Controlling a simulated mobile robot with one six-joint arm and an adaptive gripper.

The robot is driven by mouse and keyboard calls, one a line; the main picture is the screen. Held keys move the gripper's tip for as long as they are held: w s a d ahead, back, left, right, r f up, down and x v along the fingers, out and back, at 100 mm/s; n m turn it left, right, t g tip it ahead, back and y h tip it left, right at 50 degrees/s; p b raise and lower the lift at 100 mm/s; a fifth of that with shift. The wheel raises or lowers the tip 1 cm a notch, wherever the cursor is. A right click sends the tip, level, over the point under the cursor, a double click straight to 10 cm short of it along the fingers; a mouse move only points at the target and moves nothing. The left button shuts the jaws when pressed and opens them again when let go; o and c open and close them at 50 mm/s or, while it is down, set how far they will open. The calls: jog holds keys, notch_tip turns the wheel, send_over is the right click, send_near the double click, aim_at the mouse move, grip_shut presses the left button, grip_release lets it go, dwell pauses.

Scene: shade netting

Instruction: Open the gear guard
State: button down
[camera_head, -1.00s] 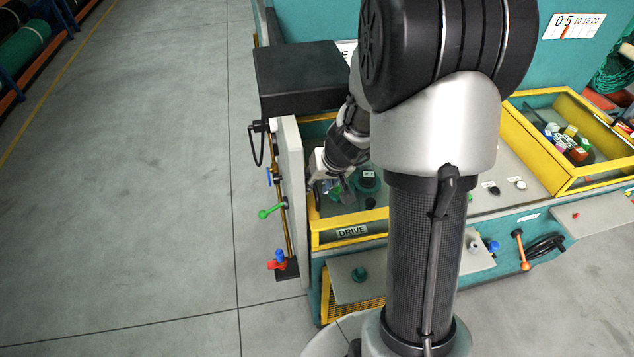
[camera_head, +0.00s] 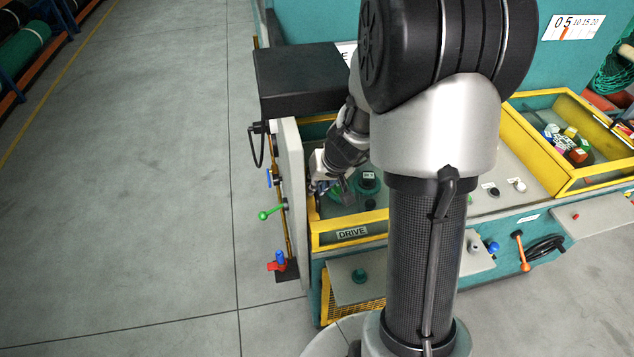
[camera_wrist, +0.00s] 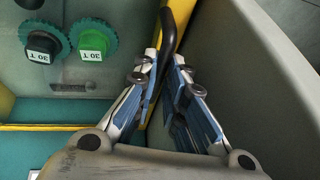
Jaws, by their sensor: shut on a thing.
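The gear guard is a yellow-framed cover (camera_head: 348,238) with a DRIVE label on its front bar, low in the middle of the head view. Its yellow edge (camera_wrist: 181,14) shows at the top of the wrist view, with a black bar-like handle (camera_wrist: 168,38) beside it. My gripper (camera_wrist: 166,72) has its fingers closed around this handle. In the head view my gripper (camera_head: 322,183) is at the left side of the guard, partly hidden by its own wrist. A green gear (camera_wrist: 93,42) and a black-hubbed gear (camera_wrist: 42,43), both marked 30 T, lie left of the fingers.
A grey upright panel (camera_head: 291,165) stands close at the gripper's left. A black box (camera_head: 300,75) is behind it. Green (camera_head: 268,213) and red (camera_head: 277,264) valve handles stick out left. A second yellow-framed bin (camera_head: 560,140) is at right. The floor at left is clear.

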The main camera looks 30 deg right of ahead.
jog(key=shift+d, duration=0.15)
jog(key=s+d+b, duration=0.2)
jog(key=s+d, duration=0.1)
jog(key=d, duration=0.7)
jog(key=s+d+b, duration=0.2)
jog(key=s+d, duration=0.1)
jog(key=d, duration=0.8)
jog(key=s+d+b, duration=0.3)
jog(key=d, duration=0.7)
jog(key=shift+d, duration=0.2)
jog(key=c, duration=1.7)
grip_release()
jog(key=shift+o, duration=0.2)
jog(key=v, duration=1.2)
